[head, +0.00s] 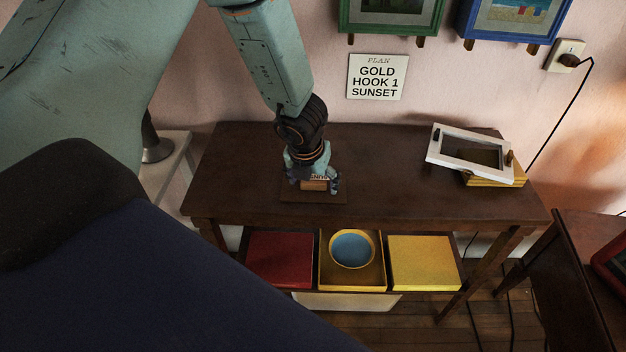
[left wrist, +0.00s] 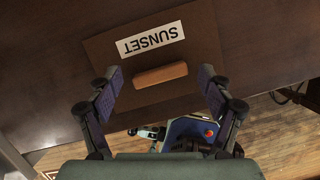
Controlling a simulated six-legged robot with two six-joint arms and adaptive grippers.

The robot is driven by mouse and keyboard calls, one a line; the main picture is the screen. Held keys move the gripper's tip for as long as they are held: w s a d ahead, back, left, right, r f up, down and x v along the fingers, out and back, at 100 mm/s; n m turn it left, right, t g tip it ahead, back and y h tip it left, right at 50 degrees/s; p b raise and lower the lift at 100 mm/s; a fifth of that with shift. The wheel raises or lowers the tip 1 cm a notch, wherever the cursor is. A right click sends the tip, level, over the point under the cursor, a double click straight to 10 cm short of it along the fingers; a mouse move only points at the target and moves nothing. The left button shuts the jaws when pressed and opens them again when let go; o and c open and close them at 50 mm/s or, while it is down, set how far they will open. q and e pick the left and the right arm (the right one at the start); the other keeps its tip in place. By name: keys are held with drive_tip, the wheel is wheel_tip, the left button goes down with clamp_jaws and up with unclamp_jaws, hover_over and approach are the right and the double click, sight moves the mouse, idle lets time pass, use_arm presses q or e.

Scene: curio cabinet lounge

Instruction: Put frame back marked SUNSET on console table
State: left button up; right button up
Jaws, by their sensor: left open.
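The frame back (head: 290,197) is a flat brown board lying on the dark wooden console table (head: 395,185), left of its middle near the front edge. In the left wrist view the frame back (left wrist: 205,52) shows a white label reading SUNSET, upside down, and a tan raised grip bar (left wrist: 159,75). My left gripper (head: 314,187) is low over the board and hides part of it. In the left wrist view the left gripper (left wrist: 158,80) is open, one finger on each side of the bar, with gaps visible. My right gripper is not in view.
A white frame (head: 440,152) leans on a yellow frame (head: 499,179) at the table's right. Red (head: 281,260), yellow-rimmed and yellow (head: 425,262) trays sit below. A wall sign (head: 377,77) reads PLAN GOLD HOOK 1 SUNSET. Green and blue frames hang above. The tabletop's middle is clear.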

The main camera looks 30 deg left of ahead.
use_arm(q)
drive_tip(key=p+v, duration=0.5)
drive_tip(key=v, duration=0.7)
drive_tip(key=shift+s+r, duration=0.1)
drive_tip(key=b+x, duration=0.5)
drive_tip(key=x, duration=0.7)
drive_tip(key=shift+f, duration=0.25)
wheel_tip(320, 180, up, 2)
drive_tip(key=shift+p, duration=0.6)
drive_tip(key=shift+r, duration=0.2)
drive_tip(key=shift+f, duration=0.15)
